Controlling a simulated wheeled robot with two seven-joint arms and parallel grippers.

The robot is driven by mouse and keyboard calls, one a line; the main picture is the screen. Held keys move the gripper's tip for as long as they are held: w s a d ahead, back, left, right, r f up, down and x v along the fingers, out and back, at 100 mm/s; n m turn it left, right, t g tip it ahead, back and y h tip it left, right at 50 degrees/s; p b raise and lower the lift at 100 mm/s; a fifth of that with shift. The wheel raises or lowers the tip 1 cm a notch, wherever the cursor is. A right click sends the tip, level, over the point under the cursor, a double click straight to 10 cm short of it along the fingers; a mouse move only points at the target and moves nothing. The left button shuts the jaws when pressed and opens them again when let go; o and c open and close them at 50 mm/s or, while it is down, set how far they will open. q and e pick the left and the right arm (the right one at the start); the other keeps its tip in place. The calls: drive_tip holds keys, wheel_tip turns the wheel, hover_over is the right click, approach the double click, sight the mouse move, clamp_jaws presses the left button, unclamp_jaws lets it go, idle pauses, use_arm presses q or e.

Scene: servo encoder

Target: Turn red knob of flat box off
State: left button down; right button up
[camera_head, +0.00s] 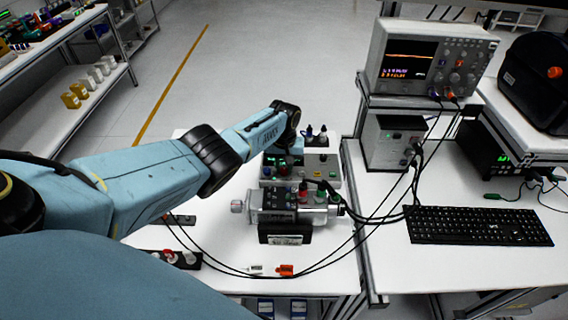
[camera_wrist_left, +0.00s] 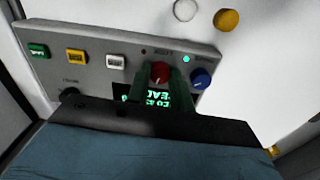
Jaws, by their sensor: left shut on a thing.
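The flat box (camera_head: 333,175) stands on the white table behind the metal servo unit in the head view. In the left wrist view its grey panel (camera_wrist_left: 95,62) carries a red knob (camera_wrist_left: 159,71), a blue knob (camera_wrist_left: 201,79), a lit green lamp (camera_wrist_left: 186,59) and a green lit display (camera_wrist_left: 155,100), partly covered. My left gripper (camera_wrist_left: 160,80) is shut on the red knob, one finger on each side of it. My right gripper is not in view.
The servo unit (camera_head: 290,208) with cables stands just in front of the box. Several black cables (camera_head: 375,215) run to the right. An oscilloscope (camera_head: 425,60) and keyboard (camera_head: 478,226) occupy the right bench. Green, yellow and white buttons (camera_wrist_left: 76,56) line the panel's left.

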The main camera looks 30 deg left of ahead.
use_arm(q)
drive_tip(key=shift+w+r+n, duration=0.1)
drive_tip(key=shift+n, duration=1.2)
drive_tip(key=shift+p, duration=0.3)
drive_tip(key=c, duration=1.2)
unclamp_jaws()
drive_tip(key=shift+c, duration=0.2)
